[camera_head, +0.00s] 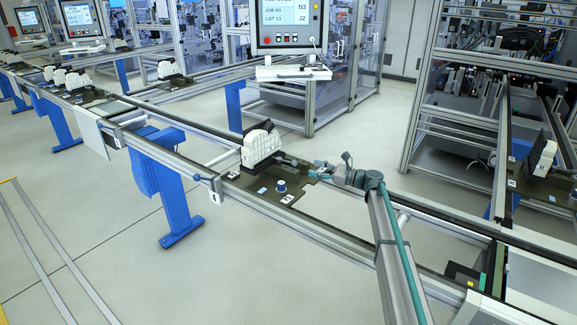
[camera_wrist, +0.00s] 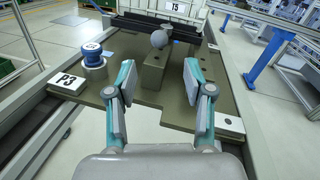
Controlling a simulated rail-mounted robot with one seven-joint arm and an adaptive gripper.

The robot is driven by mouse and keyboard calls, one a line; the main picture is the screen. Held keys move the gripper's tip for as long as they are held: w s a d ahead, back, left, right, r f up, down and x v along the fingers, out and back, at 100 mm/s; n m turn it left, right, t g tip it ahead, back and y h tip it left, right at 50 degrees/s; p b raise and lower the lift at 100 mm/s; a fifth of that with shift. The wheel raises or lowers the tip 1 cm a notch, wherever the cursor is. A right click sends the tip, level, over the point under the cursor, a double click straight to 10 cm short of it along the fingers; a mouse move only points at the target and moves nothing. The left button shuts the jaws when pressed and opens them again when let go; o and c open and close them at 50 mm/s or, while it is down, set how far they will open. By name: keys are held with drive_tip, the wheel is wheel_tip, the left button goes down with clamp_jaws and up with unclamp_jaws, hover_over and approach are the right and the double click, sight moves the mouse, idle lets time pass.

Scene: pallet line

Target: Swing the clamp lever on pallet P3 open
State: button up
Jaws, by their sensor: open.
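Pallet P3 (camera_wrist: 67,81) is a dark olive plate with a white P3 label, and it fills the middle of the wrist view. In the head view the pallet (camera_head: 245,188) sits on the rail line. The clamp lever's grey ball knob (camera_wrist: 159,39) shows at the far end of a raised olive block (camera_wrist: 153,73); most of the lever's arm is hard to make out. My gripper (camera_wrist: 159,68) is open and empty, its fingers on either side of the block in the picture, with the ball beyond. In the head view my gripper (camera_head: 317,168) is at the pallet's right side.
A blue-topped round knob (camera_wrist: 93,54) stands on the pallet's left. A white ribbed part (camera_head: 262,143) stands upright at the pallet's back. Rails (camera_wrist: 34,148) run along both sides. A monitor (camera_head: 290,27) and framed stations stand behind.

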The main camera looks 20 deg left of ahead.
sight(294, 163)
drive_tip(key=a+p, duration=0.2)
drive_tip(key=a, duration=0.6)
drive_tip(key=shift+w+a+r+p, duration=0.1)
drive_tip(key=shift+p, duration=0.2)
drive_tip(key=shift+a, duration=0.8)
clamp_jaws()
